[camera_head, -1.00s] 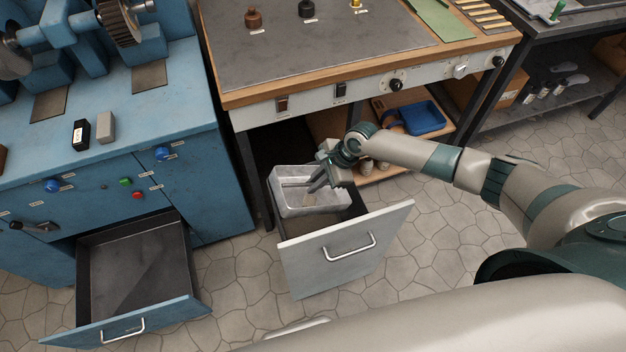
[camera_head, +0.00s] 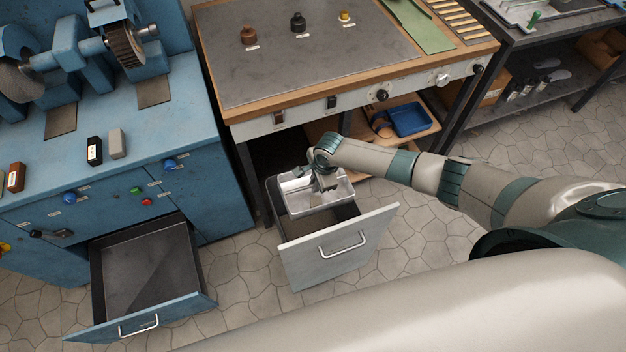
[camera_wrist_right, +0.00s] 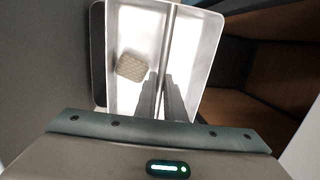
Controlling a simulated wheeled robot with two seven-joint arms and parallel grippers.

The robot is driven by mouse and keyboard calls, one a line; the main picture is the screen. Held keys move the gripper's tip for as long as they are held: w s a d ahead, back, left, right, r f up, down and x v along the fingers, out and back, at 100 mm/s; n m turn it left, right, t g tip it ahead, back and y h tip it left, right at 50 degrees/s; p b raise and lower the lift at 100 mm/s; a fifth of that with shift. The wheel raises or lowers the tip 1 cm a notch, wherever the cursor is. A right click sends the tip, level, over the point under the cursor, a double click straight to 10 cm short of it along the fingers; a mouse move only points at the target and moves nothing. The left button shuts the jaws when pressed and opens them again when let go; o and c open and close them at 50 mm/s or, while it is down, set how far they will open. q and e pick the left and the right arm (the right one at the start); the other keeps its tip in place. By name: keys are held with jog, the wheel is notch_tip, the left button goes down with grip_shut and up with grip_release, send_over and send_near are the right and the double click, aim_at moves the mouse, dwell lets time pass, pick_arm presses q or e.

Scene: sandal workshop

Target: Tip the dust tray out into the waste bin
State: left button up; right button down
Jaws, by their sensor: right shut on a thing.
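The dust tray (camera_head: 341,193), a pale metal tray, is at the pulled-out light grey drawer (camera_head: 335,250) under the wooden-edged bench. In the right wrist view the tray (camera_wrist_right: 207,45) has a thin divider along its middle. A beige speckled lump (camera_wrist_right: 132,67) lies in its left part. My right gripper (camera_head: 324,183) reaches down into the tray, and its fingers (camera_wrist_right: 161,90) are shut at the divider. Whether the tray rests on the drawer or hangs just above it is unclear. I cannot identify a separate waste bin. My left gripper is not in view.
An empty dark-lined blue drawer (camera_head: 150,275) stands open at the left, below the blue grinder cabinet (camera_head: 190,105). The bench top (camera_head: 300,65) is above and behind the tray. A blue bin (camera_head: 409,119) sits on a shelf at right. Tiled floor (camera_head: 425,230) is clear.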

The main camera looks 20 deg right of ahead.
jog(key=shift+d+r+h+p, duration=0.2)
jog(key=shift+d+h+p, duration=0.05)
jog(key=shift+h+p, duration=0.25)
dwell(0.5)
